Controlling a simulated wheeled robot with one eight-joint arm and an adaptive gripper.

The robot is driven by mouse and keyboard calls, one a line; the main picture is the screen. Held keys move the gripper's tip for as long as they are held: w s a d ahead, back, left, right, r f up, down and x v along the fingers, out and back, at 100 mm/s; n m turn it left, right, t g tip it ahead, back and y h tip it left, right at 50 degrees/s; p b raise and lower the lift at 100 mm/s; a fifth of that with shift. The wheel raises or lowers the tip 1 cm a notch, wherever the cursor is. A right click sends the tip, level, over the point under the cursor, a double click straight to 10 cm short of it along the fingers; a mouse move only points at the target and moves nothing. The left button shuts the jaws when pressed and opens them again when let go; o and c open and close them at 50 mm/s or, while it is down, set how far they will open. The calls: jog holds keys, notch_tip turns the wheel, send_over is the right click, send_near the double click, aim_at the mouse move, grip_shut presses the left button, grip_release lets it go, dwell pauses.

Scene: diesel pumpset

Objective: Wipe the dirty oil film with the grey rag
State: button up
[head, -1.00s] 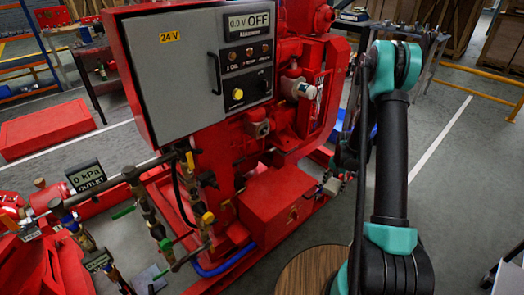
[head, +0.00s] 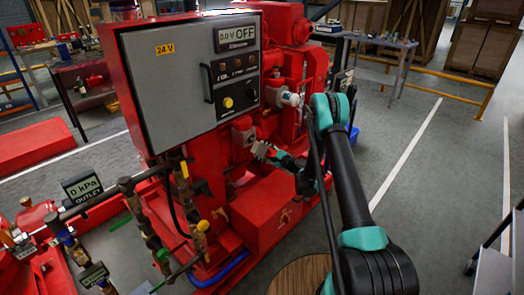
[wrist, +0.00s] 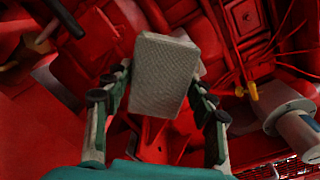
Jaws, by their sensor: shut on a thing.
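My gripper (wrist: 160,92) is shut on the grey rag (wrist: 165,70), a pale, textured block held between its two fingers in the wrist view. In the head view my gripper (head: 270,154) reaches in to the red diesel pumpset (head: 262,222), just right of and below the grey control cabinet (head: 180,85). The rag (head: 259,149) shows small there, in front of the red engine parts. I cannot tell whether it touches them. I cannot make out the dirty oil film in either view.
A white cylindrical part (wrist: 295,125) stands out at the right in the wrist view. Thin red pipes and a yellow fitting (wrist: 252,91) lie beyond the rag. Valves and gauges (head: 82,187) stand at the lower left in the head view.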

aim_at(246, 141)
jog(key=shift+w+a+r+t, duration=0.1)
jog(key=shift+w+r+t, duration=0.1)
jog(key=shift+w+t, duration=0.15)
jog(key=shift+x, duration=2.9)
jog(key=shift+x, duration=1)
jog(key=shift+w, duration=0.1)
jog(key=shift+w+d, duration=1.7)
jog(key=shift+w, duration=0.2)
jog(key=shift+w+d, duration=0.45)
jog(key=shift+w, duration=0.3)
jog(key=shift+s+a, duration=1.1)
jog(key=shift+s, duration=0.3)
jog(key=shift+s+a, duration=1.1)
jog(key=shift+s, duration=0.3)
